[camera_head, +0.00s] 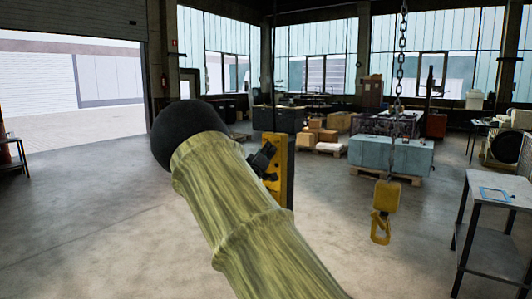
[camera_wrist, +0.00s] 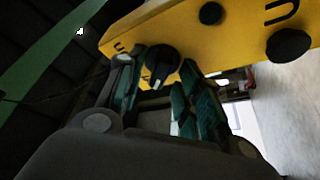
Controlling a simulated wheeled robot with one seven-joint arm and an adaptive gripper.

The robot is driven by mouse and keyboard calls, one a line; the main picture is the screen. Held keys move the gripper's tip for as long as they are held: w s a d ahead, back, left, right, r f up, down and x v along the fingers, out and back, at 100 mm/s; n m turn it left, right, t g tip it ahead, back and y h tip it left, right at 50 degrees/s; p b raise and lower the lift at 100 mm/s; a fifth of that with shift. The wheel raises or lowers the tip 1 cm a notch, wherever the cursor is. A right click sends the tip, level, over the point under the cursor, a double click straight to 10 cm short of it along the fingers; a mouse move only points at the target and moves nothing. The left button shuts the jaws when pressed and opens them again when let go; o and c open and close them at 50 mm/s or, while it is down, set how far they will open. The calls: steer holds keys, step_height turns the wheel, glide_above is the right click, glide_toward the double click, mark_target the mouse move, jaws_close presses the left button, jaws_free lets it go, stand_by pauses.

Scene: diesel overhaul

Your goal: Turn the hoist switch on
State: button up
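The hoist control box is a yellow panel (camera_wrist: 240,35) seen close up in the wrist view; in the head view its yellow face (camera_head: 279,160) shows beyond my arm. A black rotary switch (camera_wrist: 162,64) with a pale pointer mark sits on the panel. My gripper (camera_wrist: 165,72) is open, its teal-padded fingers on either side of the switch. I cannot tell whether the pads touch it. In the head view my gripper (camera_head: 263,160) is a small dark shape at the box, partly hidden by my arm.
A yellow hook (camera_head: 382,212) hangs on a chain at right. A grey table (camera_head: 498,195) stands at far right. Open floor lies at left.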

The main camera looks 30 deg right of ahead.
steer(key=c, duration=0.6)
steer(key=shift+s+a+r, duration=0.15)
steer(key=shift+r, duration=0.05)
jaws_close()
